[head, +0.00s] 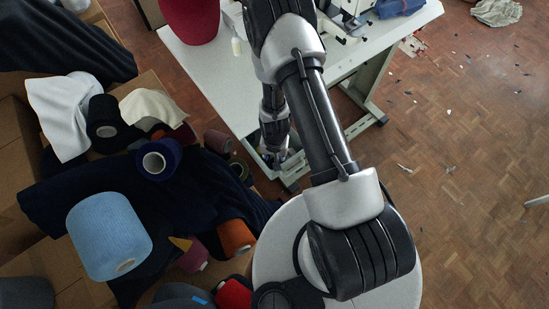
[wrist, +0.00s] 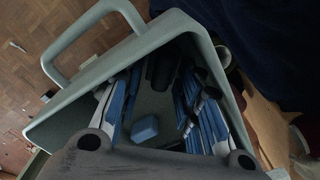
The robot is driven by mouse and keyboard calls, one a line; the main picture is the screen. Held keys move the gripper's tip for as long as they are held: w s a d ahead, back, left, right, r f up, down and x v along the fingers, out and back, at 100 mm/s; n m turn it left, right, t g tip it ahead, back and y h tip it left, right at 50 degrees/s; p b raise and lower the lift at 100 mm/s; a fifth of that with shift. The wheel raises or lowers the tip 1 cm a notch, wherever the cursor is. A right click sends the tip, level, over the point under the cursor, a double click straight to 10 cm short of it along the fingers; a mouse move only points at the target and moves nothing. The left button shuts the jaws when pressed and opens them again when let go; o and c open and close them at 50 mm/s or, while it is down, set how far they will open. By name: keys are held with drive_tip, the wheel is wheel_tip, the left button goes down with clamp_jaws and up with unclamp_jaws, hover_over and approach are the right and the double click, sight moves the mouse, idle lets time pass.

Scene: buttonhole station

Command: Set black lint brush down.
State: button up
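In the wrist view, my gripper (wrist: 160,75) reaches into a grey-green container (wrist: 75,105) with a loop handle. Its blue and pale fingers stand apart. A dark, rounded piece (wrist: 163,66) lies between the fingertips, probably the black lint brush; the shade hides whether the fingers touch it. A small blue block (wrist: 145,128) lies on the container floor. In the head view, my gripper (head: 273,158) is low beside the white table's near edge, small and partly hidden by my arm.
The white table (head: 205,85) carries a red cone (head: 190,18) and a small pale bottle (head: 236,46). Left are cardboard boxes with dark cloth, a light blue spool (head: 108,235) and several other spools. The wooden floor (head: 470,190) at right is mostly open, with scattered scraps.

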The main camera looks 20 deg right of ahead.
wheel_tip(320, 180, up, 41)
drive_tip(key=w+a+n+t+p, duration=0.2)
drive_tip(key=n+p, duration=0.1)
drive_tip(key=p, duration=0.5)
drive_tip(key=s+d+r+n+t, duration=0.2)
drive_tip(key=s+r, duration=1.3)
drive_tip(key=s, duration=0.2)
drive_tip(key=shift+r, duration=0.35)
